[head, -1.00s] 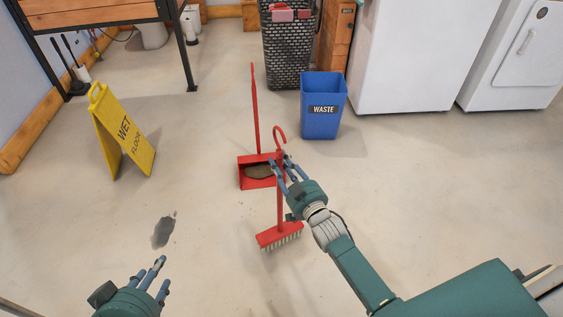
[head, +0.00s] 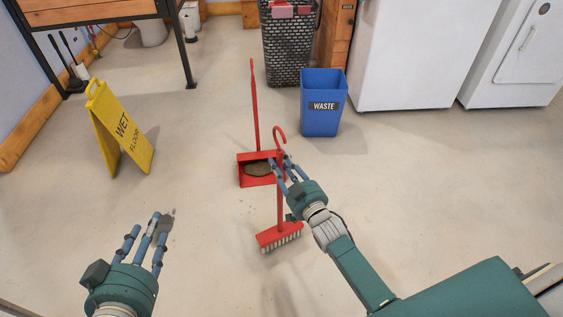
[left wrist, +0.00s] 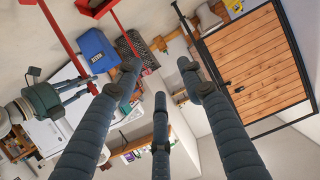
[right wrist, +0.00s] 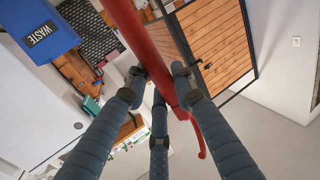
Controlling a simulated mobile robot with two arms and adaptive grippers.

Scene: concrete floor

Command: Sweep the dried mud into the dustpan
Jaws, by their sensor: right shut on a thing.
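The red dustpan (head: 244,180) lies on the floor in the middle of the head view, its long handle (head: 255,105) standing up. A brown patch of dried mud (head: 257,170) shows inside the pan. The red broom (head: 278,238) stands just in front of the dustpan, pale bristles down at the floor. My right gripper (head: 283,166) is shut on the broom's handle, below its hooked top; the handle (right wrist: 136,38) also runs between the fingers in the right wrist view. My left gripper (head: 147,234) is open and empty, above the floor left of the broom.
A yellow wet floor sign (head: 122,130) stands at the left. A blue waste bin (head: 322,115) stands behind the dustpan, right. A wicker basket (head: 287,50) and white appliances (head: 425,50) are further back.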

